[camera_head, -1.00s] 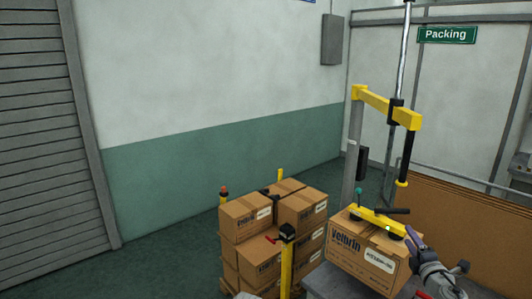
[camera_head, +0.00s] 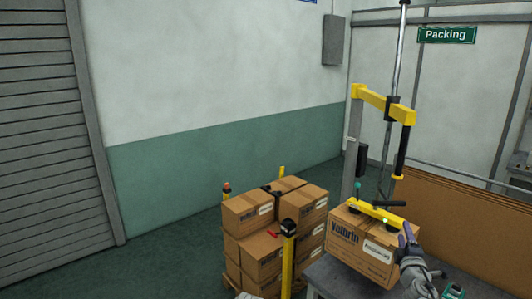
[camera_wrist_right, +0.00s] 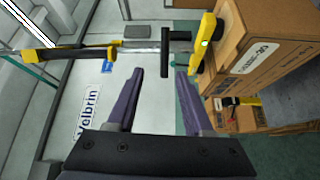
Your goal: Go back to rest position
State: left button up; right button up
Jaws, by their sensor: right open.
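My right gripper (camera_head: 406,238) is at the lower right in the head view, beside the right side of a Velbrin carton (camera_head: 350,246). In the right wrist view its two purple fingers (camera_wrist_right: 160,85) stand apart with nothing between them. The yellow lifter head (camera_head: 375,212) with a dark handle lies on top of that carton. In the wrist view the yellow head (camera_wrist_right: 206,42) and carton (camera_wrist_right: 265,45) are to the right of the fingers. I cannot tell whether the gripper touches them.
Stacked cartons (camera_head: 262,255) stand on a pallet left of the lone carton, with a yellow post (camera_head: 288,262) in front. The lone carton sits by a grey surface (camera_head: 325,275). A yellow lifter arm (camera_head: 385,103) hangs above. Brown sheets (camera_head: 460,225) stand at right. Floor at left is clear.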

jog(key=s+a+f+m+g, duration=0.4)
jog(key=a+f+m+g, duration=0.1)
jog(key=a+f, duration=0.45)
jog(key=s+a+f+m+g, duration=0.3)
jog(key=a+f+m+g, duration=0.2)
jog(key=a+f, duration=0.4)
jog(key=s+a+f+g+y, duration=0.2)
jog(key=s+a+g, duration=0.2)
jog(key=s+a, duration=0.4)
jog(key=s+a+f+g+y+b, duration=0.1)
jog(key=s+a+f+g, duration=0.2)
jog(key=s+a, duration=0.5)
jog(key=shift+s+a+f+g+y, duration=0.2)
jog(key=shift+s+a+g+y, duration=0.1)
jog(key=shift+a+g+y, duration=0.1)
